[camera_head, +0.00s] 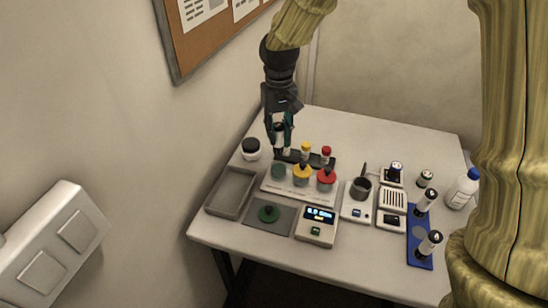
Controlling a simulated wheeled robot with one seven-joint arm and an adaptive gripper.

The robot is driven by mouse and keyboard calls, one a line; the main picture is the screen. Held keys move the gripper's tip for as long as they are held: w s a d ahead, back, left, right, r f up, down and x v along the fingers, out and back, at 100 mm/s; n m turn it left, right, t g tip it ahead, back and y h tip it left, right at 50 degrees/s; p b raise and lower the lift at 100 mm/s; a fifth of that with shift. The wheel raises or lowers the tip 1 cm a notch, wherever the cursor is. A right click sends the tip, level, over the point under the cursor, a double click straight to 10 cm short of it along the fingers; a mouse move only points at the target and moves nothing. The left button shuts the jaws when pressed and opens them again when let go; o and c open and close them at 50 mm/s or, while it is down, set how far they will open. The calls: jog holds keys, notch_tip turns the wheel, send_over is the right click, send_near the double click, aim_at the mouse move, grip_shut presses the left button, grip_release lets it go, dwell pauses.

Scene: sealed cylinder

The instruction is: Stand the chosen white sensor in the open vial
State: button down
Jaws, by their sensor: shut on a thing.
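My gripper (281,149) points down over the back left of the table, above the left end of a black rack (316,162). It is shut on a small, dark-and-pale thing, mostly hidden by the fingers; I cannot tell whether it is a sensor or a vial. Two white cylinders with dark markings, which look like sensors, stand on a blue tray (417,259) at the right: a rear one (426,200) and a front one (430,243). Small vials with a yellow cap (306,149) and a red cap (326,153) stand at the rack. I cannot make out an open vial.
A pale block (288,190) holds pieces with green, yellow and red tops.

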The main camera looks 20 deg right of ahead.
aim_at(279, 153)
jog(key=f, duration=0.2)
jog(key=f+p, duration=0.1)
jog(key=f, duration=0.1)
jog(key=shift+s+f, duration=0.1)
jog(key=shift+s, duration=0.15)
jog(key=shift+w+f, duration=0.15)
jog(key=shift+f, duration=0.15)
jog(key=shift+s+f+p, duration=0.35)
jog(key=shift+s+f, duration=0.05)
jog(key=shift+f, duration=0.1)
jog(key=f, duration=0.3)
jog(key=shift+w+p, duration=0.25)
jog(key=shift+p, duration=0.1)
jog(key=shift+s, duration=0.1)
